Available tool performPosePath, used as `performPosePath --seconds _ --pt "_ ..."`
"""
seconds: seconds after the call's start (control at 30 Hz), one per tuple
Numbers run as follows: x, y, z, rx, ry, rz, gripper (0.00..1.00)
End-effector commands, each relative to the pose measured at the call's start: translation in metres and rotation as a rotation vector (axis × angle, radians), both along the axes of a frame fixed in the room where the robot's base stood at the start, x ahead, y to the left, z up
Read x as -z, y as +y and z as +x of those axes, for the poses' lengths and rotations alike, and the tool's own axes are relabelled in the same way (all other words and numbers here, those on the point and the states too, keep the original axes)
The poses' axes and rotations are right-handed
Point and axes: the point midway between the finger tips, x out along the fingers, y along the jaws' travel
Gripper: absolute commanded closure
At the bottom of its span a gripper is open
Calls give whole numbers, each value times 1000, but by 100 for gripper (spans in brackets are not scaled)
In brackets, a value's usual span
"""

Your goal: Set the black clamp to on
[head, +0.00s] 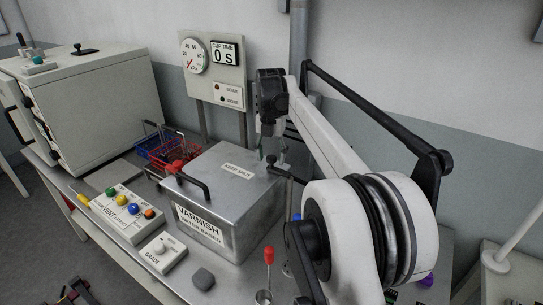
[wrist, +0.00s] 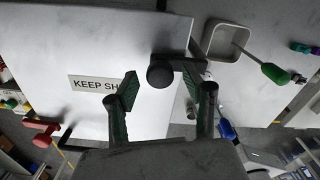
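The black clamp (wrist: 162,74) shows in the wrist view as a round dark knob on a short bar at the edge of the metal box lid. In the head view the black clamp (head: 287,173) is a thin dark lever at the right side of the varnish box (head: 232,212). My gripper (wrist: 170,82) is open, with a green-padded finger on each side of the knob in the picture. I cannot tell whether either finger touches it. In the head view my gripper (head: 272,157) hangs just above the clamp, partly hidden by my arm.
The lid has a KEEP SHUT label (head: 238,170), a black handle (head: 185,186) and a red clamp (head: 176,166). A VENT panel (head: 127,212) and a GRADE box (head: 163,252) stand at the front left. A small tray (wrist: 228,40) sits near the clamp.

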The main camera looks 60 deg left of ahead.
Motion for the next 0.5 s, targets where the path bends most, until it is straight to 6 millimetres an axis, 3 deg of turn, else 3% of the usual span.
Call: performPosePath --seconds 0.27,0.5 --pt "-4 0 0 1 0 0 55" --pt "-37 0 0 1 0 0 55"
